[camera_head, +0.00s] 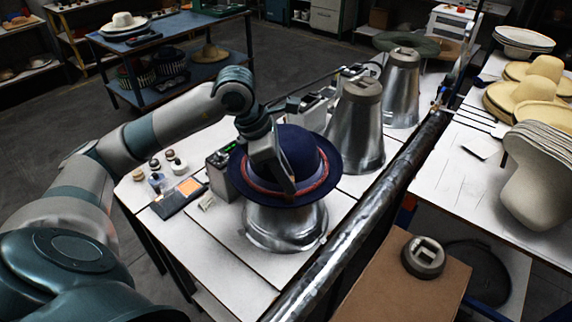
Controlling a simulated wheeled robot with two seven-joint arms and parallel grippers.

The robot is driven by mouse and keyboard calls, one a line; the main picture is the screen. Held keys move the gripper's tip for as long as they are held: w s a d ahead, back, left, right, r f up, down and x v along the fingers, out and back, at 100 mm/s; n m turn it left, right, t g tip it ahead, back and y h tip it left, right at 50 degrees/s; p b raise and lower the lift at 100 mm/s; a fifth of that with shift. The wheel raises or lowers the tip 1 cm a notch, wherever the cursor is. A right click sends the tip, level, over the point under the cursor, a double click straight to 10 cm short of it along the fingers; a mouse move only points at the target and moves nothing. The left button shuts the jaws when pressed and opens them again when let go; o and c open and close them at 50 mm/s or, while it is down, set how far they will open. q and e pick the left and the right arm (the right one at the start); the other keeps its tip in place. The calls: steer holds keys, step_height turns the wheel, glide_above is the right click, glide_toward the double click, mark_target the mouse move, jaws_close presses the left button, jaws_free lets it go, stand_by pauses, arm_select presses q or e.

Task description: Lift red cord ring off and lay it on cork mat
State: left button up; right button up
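The red cord ring (318,185) lies around the base of the crown of a dark blue hat (309,148), on its brim. The hat sits on a shiny metal block (285,226). My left gripper (284,181) reaches down in front of the crown, with its tip at or close to the near side of the ring. The gripper hides part of the ring, and I cannot tell whether its fingers are open or shut. A flat brown surface (375,285) is at the lower right; I cannot tell whether it is the cork mat. My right gripper is not in view.
Two more metal blocks (357,130) stand behind the hat. Small bottles and a dark tray (176,200) lie left of it. A metal rail (372,204) runs along the table's right side. A round metal weight (423,257) sits on the brown surface. Straw hats (531,92) fill the right table.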

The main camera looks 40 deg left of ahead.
arm_select(q)
steer(key=shift+x, duration=0.95)
jaws_close()
steer(key=shift+r, duration=0.1)
